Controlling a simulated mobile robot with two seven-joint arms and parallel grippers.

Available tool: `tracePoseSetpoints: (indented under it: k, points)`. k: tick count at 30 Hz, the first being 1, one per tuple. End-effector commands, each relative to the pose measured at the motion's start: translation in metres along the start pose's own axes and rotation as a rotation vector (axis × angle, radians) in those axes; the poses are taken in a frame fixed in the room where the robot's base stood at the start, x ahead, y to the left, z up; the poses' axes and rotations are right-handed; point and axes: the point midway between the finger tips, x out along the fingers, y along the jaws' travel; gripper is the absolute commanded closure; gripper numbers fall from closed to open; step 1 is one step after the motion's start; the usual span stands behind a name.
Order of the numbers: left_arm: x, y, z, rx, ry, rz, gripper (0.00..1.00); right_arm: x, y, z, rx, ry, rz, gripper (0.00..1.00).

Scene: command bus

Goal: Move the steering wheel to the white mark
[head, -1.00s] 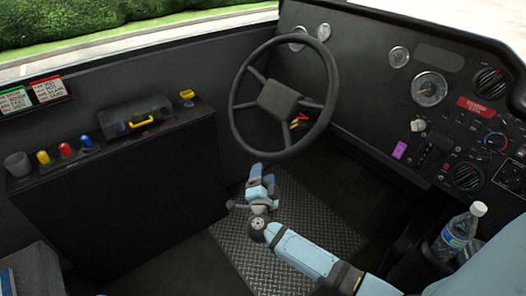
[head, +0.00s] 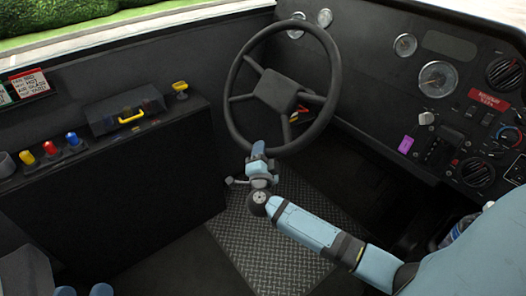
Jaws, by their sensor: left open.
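The black steering wheel (head: 232,105) stands tilted in front of the dashboard, its spokes meeting at a square hub (head: 277,91). I cannot make out a white mark on it or near it. My right gripper (head: 258,152), light blue and grey, points up at the lower left part of the rim. Its tip is at or just below the rim; I cannot tell whether it touches. Its jaws are too small and edge-on to judge.
A black side console (head: 120,185) with coloured knobs and a yellow handle (head: 132,116) stands left of the wheel. The dashboard (head: 385,85) with gauges is on the right. A bottle (head: 458,228) is partly hidden behind my right arm. The treadplate floor (head: 285,262) is clear.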

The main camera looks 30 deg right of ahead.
Motion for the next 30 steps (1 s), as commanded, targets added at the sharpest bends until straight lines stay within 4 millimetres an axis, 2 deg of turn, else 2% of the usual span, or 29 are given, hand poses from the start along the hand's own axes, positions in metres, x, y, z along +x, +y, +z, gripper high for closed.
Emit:
tracePoseSetpoints:
  k: [1, 3, 4, 8, 12, 15, 19, 26, 27, 29, 30]
  points:
    - [0.000, 0.000, 0.000, 0.001, 0.001, 0.000, 0.40, 0.000, 0.000, 0.000, 0.000, 0.000, 0.000, 0.82]
    - [0.000, 0.000, -0.001, 0.001, 0.002, 0.000, 0.40, 0.000, 0.000, 0.000, 0.000, 0.000, 0.000, 0.98]
    - [0.000, 0.000, -0.001, 0.001, 0.003, 0.000, 0.40, 0.000, 0.000, 0.000, 0.000, 0.000, 0.000, 1.00]
    - [0.002, 0.000, -0.005, 0.003, 0.006, 0.000, 0.40, 0.000, 0.002, 0.001, -0.005, 0.003, 0.007, 1.00]
    - [0.001, 0.003, -0.024, 0.009, 0.068, -0.004, 0.40, -0.001, 0.019, 0.007, -0.030, 0.014, 0.032, 1.00]
    - [0.001, 0.004, -0.029, 0.011, 0.092, -0.006, 0.40, -0.001, 0.033, 0.012, -0.044, 0.025, 0.044, 1.00]
    - [0.000, 0.004, -0.031, 0.012, 0.105, -0.007, 0.40, -0.002, 0.040, 0.014, -0.051, 0.030, 0.048, 1.00]
    - [0.000, 0.004, -0.030, 0.010, 0.104, -0.007, 0.40, -0.002, 0.040, 0.015, -0.050, 0.029, 0.046, 1.00]
    - [0.000, 0.004, -0.030, 0.010, 0.104, -0.007, 0.40, -0.002, 0.039, 0.015, -0.050, 0.029, 0.046, 0.56]
    - [0.000, 0.004, -0.030, 0.010, 0.104, -0.007, 0.40, -0.002, 0.039, 0.015, -0.050, 0.029, 0.046, 0.42]
    - [0.000, 0.004, -0.030, 0.010, 0.104, -0.007, 0.40, -0.002, 0.039, 0.015, -0.050, 0.030, 0.046, 0.41]
